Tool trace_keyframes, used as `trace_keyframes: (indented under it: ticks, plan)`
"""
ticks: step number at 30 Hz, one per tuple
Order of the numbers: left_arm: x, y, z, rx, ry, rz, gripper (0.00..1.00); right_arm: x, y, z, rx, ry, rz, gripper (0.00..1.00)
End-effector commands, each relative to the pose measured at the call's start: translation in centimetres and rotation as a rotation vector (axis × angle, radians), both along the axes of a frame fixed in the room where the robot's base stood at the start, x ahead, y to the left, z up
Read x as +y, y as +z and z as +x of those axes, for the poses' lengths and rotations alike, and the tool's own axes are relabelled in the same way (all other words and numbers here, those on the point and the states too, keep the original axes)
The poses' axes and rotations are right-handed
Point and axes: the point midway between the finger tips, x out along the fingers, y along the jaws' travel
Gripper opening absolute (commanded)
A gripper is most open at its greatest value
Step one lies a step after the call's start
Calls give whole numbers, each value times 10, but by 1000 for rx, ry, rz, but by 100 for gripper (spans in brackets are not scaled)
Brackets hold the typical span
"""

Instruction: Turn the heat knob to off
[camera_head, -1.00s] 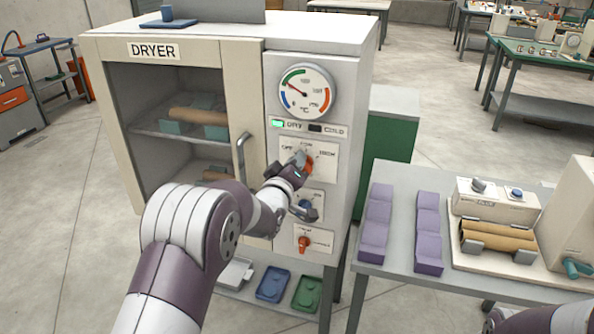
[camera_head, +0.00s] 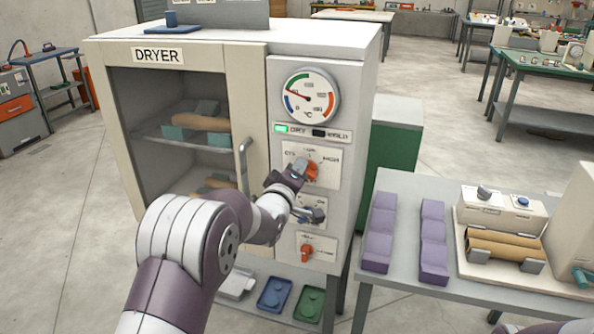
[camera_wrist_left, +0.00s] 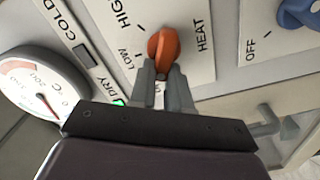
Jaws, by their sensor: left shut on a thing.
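The heat knob (camera_head: 312,172) is orange and sits on a white plate on the dryer's front panel. In the left wrist view the heat knob (camera_wrist_left: 163,48) shows close up beside the words LOW, HIGH and HEAT. My left gripper (camera_head: 302,172) is at the knob; in the left wrist view its two grey fingers (camera_wrist_left: 162,78) are closed on the knob's near end. In the head view the gripper partly hides the knob's left side, and its exact setting is hard to read. My right gripper is out of view.
A dial gauge (camera_head: 310,95) and a lit green DRY lamp (camera_head: 282,128) are above the knob. A blue knob (camera_wrist_left: 298,12) and an orange switch (camera_head: 307,252) are below. The dryer's door handle (camera_head: 243,165) stands close to my left forearm. A table (camera_head: 400,282) with purple blocks is at right.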

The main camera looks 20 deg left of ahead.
Motion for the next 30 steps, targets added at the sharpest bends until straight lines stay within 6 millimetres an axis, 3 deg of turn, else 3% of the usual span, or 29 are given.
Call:
trace_keyframes:
  ticks: [2,3,4,5,13,17,30]
  plan:
    - [0,0,0,1,0,-2,0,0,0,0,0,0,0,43]
    - [0,-1,0,1,0,-1,30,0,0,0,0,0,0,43]
    - [0,-1,0,1,0,-1,40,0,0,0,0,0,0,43]
    - [0,0,0,1,0,-1,43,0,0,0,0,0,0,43]
    - [0,0,-1,1,0,0,43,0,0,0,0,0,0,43]
    - [1,-1,-11,0,1,0,43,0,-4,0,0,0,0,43]
    - [4,-1,-112,-1,2,-1,43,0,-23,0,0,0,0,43]
